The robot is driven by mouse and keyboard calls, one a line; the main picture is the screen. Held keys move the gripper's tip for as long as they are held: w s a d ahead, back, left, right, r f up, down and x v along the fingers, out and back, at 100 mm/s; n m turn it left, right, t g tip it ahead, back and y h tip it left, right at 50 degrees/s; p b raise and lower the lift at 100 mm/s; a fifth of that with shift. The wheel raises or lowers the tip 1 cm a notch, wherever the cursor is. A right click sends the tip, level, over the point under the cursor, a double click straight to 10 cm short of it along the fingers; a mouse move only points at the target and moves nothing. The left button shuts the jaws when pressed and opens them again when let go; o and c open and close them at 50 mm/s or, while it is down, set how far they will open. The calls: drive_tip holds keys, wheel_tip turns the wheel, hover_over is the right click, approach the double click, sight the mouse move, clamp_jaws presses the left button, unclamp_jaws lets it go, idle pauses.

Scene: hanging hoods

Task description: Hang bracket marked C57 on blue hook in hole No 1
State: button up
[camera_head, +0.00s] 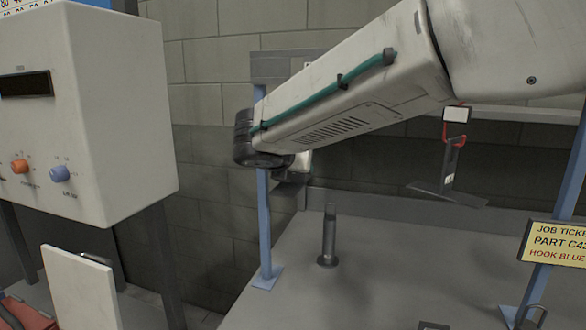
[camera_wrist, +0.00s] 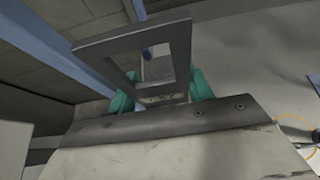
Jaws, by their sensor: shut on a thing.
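In the wrist view, my gripper (camera_wrist: 160,94) has its teal fingers shut on a grey metal bracket (camera_wrist: 179,52) with a square window, which tilts up from the jaws. No C57 mark is readable on it. A small bluish end (camera_wrist: 148,51) shows through the window; I cannot tell whether it is the blue hook or whether it touches the bracket. In the head view, my forearm hides the gripper and most of what it holds. No hole number is readable.
A dark bracket (camera_head: 447,180) hangs from a red hook (camera_head: 457,141) at the right. Blue posts (camera_head: 264,225) frame the grey bench (camera_head: 390,275). A dark upright peg (camera_head: 329,240) stands on it. A white control box (camera_head: 85,110) is at the left.

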drive_tip(key=shift+w, duration=0.1)
drive_tip(key=shift+w+d, duration=0.25)
drive_tip(key=shift+w, duration=0.45)
drive_tip(key=shift+w+d, duration=0.25)
drive_tip(key=shift+w, duration=0.4)
drive_tip(key=shift+f, duration=1.3)
idle(0.3)
drive_tip(key=o, duration=1.4)
drive_tip(key=shift+o, duration=0.2)
drive_tip(key=shift+s, duration=0.1)
